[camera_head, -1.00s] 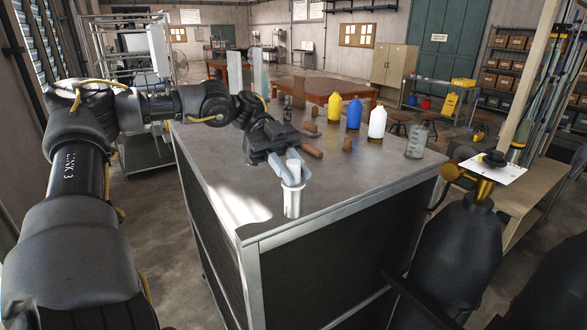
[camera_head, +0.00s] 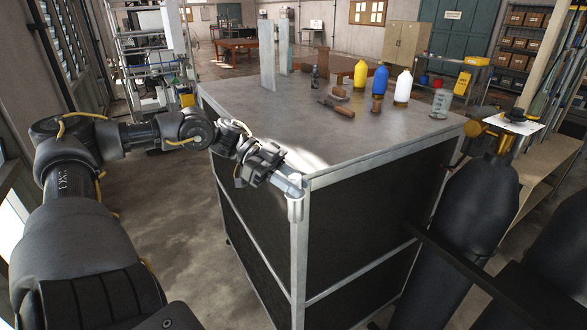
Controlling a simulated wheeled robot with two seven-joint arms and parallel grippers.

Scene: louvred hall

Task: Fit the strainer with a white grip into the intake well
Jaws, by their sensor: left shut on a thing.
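My left gripper (camera_head: 290,186) is shut on a pale, whitish cylindrical piece, which appears to be the strainer (camera_head: 295,210). The piece hangs upright below the fingers, in front of the near corner of the grey-topped cabinet (camera_head: 360,140). The fingers hide its upper part, and I cannot tell whether it touches the cabinet edge. I cannot make out the intake well in this view. My right gripper is not in view.
Yellow (camera_head: 360,76), blue (camera_head: 380,80) and white bottles (camera_head: 403,87) stand towards the cabinet's back right, near a clear beaker (camera_head: 440,103). A wooden-handled tool (camera_head: 337,108) lies mid-top. The top's front is bare.

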